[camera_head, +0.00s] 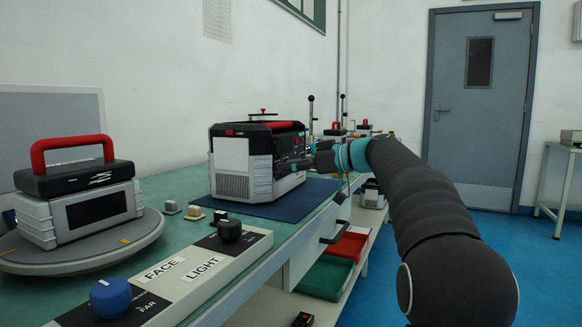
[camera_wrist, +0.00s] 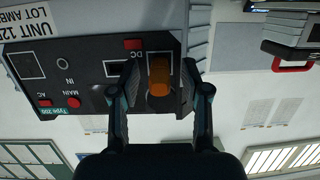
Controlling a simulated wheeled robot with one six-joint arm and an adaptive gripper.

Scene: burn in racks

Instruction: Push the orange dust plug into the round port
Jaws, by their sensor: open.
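The orange dust plug (camera_wrist: 159,76) shows in the wrist view in front of a white-outlined square on the unit's dark panel (camera_wrist: 90,68). Whether it is seated there, I cannot tell. My gripper (camera_wrist: 161,92) is open, with one finger on each side of the plug and a gap to both. A small round opening (camera_wrist: 62,64) beside the label IN is on the panel, left of the plug. In the head view my gripper (camera_head: 300,163) is at the right face of the grey and black unit (camera_head: 243,165); the plug cannot be made out there.
The unit stands on a blue mat (camera_head: 290,200) on the green bench. A second unit with a red handle (camera_head: 85,195) sits on a round turntable (camera_head: 110,250) at left. A control box with knobs (camera_head: 190,275) lies along the front edge. Red and green trays (camera_head: 325,275) are below.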

